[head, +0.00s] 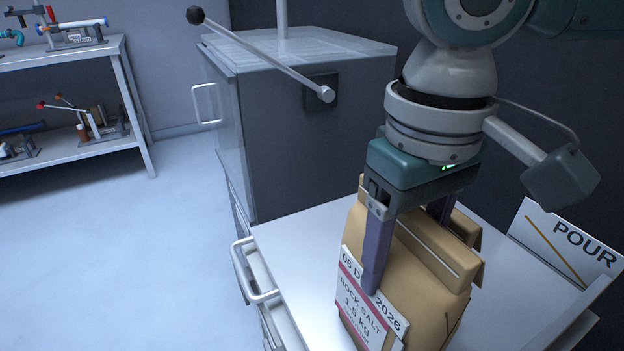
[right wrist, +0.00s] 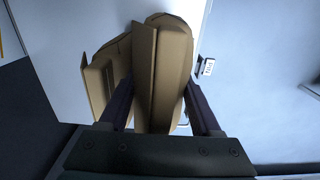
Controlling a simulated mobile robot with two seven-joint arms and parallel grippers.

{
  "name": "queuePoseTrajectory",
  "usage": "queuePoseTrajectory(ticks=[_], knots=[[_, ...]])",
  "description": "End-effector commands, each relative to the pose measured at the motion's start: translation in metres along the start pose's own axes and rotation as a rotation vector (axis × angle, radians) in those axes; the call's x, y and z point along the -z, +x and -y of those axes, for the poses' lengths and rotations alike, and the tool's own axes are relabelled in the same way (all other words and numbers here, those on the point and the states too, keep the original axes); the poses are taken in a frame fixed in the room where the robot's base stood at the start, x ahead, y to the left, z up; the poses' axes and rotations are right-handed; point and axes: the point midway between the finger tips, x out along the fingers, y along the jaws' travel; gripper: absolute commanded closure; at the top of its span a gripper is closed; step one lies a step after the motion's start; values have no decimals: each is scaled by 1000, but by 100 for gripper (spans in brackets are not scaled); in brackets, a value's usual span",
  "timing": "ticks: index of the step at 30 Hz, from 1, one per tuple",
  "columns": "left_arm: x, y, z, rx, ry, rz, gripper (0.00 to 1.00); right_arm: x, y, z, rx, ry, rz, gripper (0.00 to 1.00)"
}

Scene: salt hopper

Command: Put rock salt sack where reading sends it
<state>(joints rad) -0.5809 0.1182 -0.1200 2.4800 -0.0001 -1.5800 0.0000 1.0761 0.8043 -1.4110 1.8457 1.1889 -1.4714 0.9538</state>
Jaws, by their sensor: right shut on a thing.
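The rock salt sack (head: 425,295) is a tan paper bag with a folded top. Its white label (head: 362,305) reads "ROCK SALT 1.5 kg" and a date ending in 2026; my finger hides part of the date. My right gripper (head: 408,250) is shut on the sack from above, one finger on each side of the upper part. In the right wrist view the sack (right wrist: 165,75) sits between both fingers. The sack is over the white surface (head: 310,240); its base is out of frame, so contact cannot be told. A "POUR" sign (head: 570,250) stands at the right. My left gripper is not in view.
A grey metal cabinet (head: 310,150) with a long black-knobbed lever (head: 265,58) stands behind the sack. Handles (head: 250,272) jut out at its left side. A shelf (head: 70,60) with fittings stands far left. The floor between is clear.

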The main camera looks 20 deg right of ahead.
Motion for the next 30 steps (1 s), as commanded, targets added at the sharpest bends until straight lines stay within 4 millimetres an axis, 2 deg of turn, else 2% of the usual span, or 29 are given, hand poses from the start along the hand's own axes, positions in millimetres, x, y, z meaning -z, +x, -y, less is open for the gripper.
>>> queuePoseTrajectory(ticks=[3,4,6,18,23,30], knots=[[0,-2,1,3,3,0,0,1,0,1,3,1,-4,100],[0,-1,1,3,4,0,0,0,2,0,0,0,1,32],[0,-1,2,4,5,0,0,0,2,0,0,0,1,24],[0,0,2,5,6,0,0,0,-2,-1,-2,1,-1,23],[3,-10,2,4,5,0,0,0,-30,-1,0,0,-2,23],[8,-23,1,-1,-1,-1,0,1,-86,0,1,1,-4,23]])
